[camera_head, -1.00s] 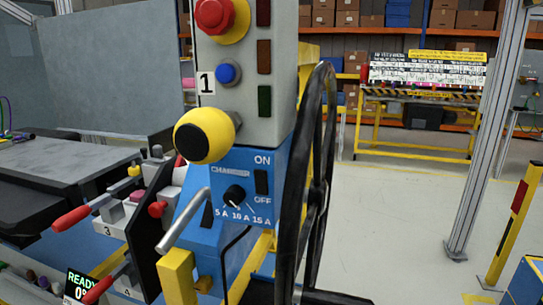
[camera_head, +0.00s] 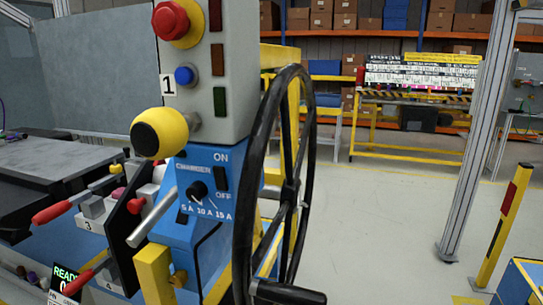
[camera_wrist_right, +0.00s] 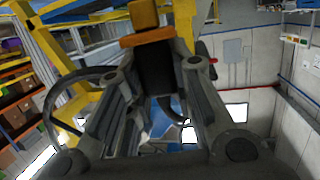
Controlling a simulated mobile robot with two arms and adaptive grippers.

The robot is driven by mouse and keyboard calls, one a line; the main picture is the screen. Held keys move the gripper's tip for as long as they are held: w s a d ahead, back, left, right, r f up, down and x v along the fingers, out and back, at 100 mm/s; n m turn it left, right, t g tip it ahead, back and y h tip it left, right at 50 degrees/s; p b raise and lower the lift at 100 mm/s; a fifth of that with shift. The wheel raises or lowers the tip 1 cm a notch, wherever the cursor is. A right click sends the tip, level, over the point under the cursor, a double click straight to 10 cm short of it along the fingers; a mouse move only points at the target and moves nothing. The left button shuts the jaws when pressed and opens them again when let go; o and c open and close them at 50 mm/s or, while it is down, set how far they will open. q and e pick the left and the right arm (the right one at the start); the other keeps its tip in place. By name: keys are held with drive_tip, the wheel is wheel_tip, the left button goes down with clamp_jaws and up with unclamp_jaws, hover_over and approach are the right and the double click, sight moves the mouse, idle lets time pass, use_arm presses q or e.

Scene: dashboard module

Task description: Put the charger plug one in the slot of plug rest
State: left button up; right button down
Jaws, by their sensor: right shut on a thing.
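In the right wrist view my right gripper (camera_wrist_right: 154,58) is shut on a dark block with an orange end, which looks like the charger plug (camera_wrist_right: 154,72). A dark curved piece, perhaps its cable, shows below it between the fingers. In the head view the blue charger box (camera_head: 193,165) has a dial and an ON/OFF switch, with a black cable on its lower front. A yellow block (camera_head: 153,270) stands below it; I cannot tell whether this is the plug rest. No slot is clearly visible. Neither gripper shows in the head view.
A large black handwheel (camera_head: 247,180) stands right of the charger box. A grey control panel (camera_head: 217,90) with a red button is above it. Red-handled levers (camera_head: 52,213) are at the left. The floor to the right is open, with a yellow post (camera_head: 503,228).

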drive_tip(key=w+a+r+m+t+h, duration=0.1)
drive_tip(key=w+r+m+t+h, duration=0.3)
drive_tip(key=r+m+t+h, duration=0.45)
drive_tip(key=s+d+r+m+h, duration=0.3)
drive_tip(key=d+r+m+h, duration=0.15)
drive_tip(key=d+h, duration=0.2)
drive_tip(key=w+r+y+p, duration=0.1)
drive_tip(key=w+r+p, duration=0.2)
drive_tip(key=r+p, duration=0.7)
drive_tip(key=w+r+p, duration=0.3)
drive_tip(key=r+p, duration=0.2)
drive_tip(key=r, duration=1.2)
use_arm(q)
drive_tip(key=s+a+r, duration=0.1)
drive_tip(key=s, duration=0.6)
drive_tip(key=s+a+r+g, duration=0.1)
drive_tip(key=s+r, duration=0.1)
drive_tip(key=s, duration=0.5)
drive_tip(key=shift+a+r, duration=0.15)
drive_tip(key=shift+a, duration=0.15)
use_arm(e)
drive_tip(key=s+f, duration=0.6)
drive_tip(key=f, duration=0.5)
drive_tip(key=shift+s+d+f, duration=0.15)
drive_tip(key=shift+s+f, duration=0.05)
drive_tip(key=shift+f, duration=0.15)
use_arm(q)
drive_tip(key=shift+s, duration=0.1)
